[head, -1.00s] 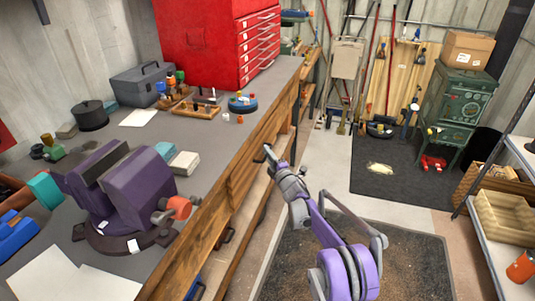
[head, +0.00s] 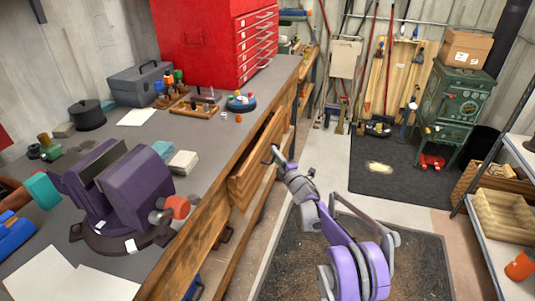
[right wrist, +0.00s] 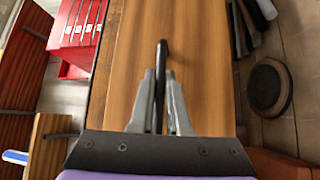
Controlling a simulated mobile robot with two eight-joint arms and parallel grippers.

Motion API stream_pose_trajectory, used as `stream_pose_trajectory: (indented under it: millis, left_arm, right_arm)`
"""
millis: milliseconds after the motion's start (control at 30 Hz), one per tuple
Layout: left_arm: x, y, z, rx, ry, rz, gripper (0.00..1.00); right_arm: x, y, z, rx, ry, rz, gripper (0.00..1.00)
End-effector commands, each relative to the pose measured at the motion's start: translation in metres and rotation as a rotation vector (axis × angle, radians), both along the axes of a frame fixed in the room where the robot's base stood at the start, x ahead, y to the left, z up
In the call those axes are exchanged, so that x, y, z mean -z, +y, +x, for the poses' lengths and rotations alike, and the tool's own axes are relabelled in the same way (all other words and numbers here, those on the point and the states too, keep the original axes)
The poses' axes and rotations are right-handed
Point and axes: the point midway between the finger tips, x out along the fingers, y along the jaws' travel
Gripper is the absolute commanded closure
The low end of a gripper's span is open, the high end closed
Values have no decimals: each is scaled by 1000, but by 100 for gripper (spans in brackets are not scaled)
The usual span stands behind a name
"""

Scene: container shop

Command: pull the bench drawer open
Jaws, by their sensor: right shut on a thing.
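The bench drawer (head: 250,170) is a wooden drawer in the front of the long workbench (head: 205,225). In the head view it stands out from the bench front, partly open, with a dark gap above its front. My right gripper (head: 272,153) is at the drawer front. In the right wrist view its two fingers (right wrist: 160,100) are closed on the dark bar handle (right wrist: 161,62) of the drawer, against the wooden drawer front (right wrist: 190,50). My left gripper is not in view.
A purple vise (head: 130,190) and a red tool chest (head: 210,50) stand on the bench top. A dark floor mat (head: 300,260) lies beside the bench. A shelf (head: 490,250) stands at the right, with open floor between. A green stove (head: 450,105) is farther back.

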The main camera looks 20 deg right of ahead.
Motion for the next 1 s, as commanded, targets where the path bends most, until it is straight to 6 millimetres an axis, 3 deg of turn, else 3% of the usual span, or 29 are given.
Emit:
stream_pose_trajectory:
  millis: [600,1000]
  left_arm:
    - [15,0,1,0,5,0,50]
    - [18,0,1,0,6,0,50]
  right_arm:
    - [2,-142,-95,6,1,-3,100]
    - [1,-209,-141,3,1,-2,100]
